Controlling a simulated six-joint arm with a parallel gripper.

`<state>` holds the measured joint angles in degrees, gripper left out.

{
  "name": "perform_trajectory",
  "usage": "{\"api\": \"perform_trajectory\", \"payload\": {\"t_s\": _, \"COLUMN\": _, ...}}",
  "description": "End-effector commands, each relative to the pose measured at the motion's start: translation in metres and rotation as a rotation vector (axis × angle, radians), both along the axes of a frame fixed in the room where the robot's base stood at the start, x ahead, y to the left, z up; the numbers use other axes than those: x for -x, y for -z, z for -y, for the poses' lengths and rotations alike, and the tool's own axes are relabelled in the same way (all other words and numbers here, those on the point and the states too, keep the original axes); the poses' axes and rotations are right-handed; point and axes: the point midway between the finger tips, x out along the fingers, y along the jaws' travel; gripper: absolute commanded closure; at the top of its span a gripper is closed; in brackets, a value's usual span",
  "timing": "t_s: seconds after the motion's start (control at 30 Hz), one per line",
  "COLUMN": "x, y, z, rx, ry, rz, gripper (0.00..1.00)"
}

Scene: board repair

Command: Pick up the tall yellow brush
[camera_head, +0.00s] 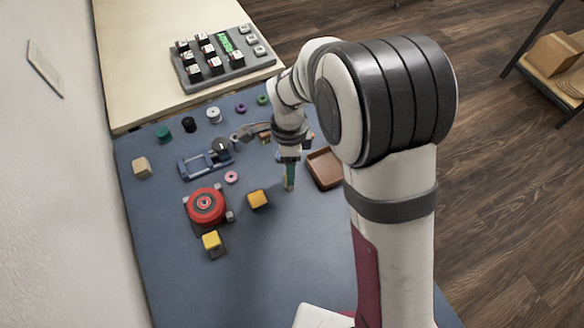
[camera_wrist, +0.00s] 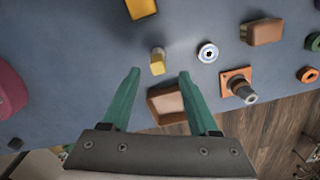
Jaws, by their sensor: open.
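The tall yellow brush (camera_wrist: 157,66) shows in the wrist view as a small upright yellow piece with a paler top. It lies ahead of my gripper (camera_wrist: 160,72), between the lines of its two green fingers and apart from both. The fingers are spread and nothing is between them. In the head view my gripper (camera_head: 290,184) points down over the blue mat, left of the brown tray. A bit of yellow shows at its fingertips there, too small to tell clearly.
The brown tray (camera_head: 325,170) is close on the right. A yellow block (camera_head: 258,199) and a red round device (camera_head: 206,205) stand to the left. A blue fixture (camera_head: 205,160) and several spools lie behind. The blue mat's front is clear.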

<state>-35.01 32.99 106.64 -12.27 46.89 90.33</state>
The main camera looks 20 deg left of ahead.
Motion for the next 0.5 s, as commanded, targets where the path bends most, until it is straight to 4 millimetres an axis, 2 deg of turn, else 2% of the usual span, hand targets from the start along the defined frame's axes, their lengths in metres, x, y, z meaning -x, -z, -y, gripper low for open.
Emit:
{"api": "perform_trajectory", "payload": {"t_s": 0.2, "x": 0.004, "y": 0.042, "z": -0.001, "rx": 0.002, "ry": -0.001, "rz": -0.003, "gripper": 0.39}}
{"api": "perform_trajectory", "payload": {"t_s": 0.3, "x": 0.004, "y": 0.049, "z": -0.001, "rx": 0.001, "ry": 0.000, "rz": -0.002, "gripper": 0.39}}
{"api": "perform_trajectory", "payload": {"t_s": 0.47, "x": 0.004, "y": 0.049, "z": -0.001, "rx": 0.000, "ry": 0.000, "rz": -0.001, "gripper": 0.39}}
{"api": "perform_trajectory", "payload": {"t_s": 0.5, "x": 0.004, "y": 0.049, "z": -0.001, "rx": 0.000, "ry": 0.000, "rz": -0.001, "gripper": 0.43}}
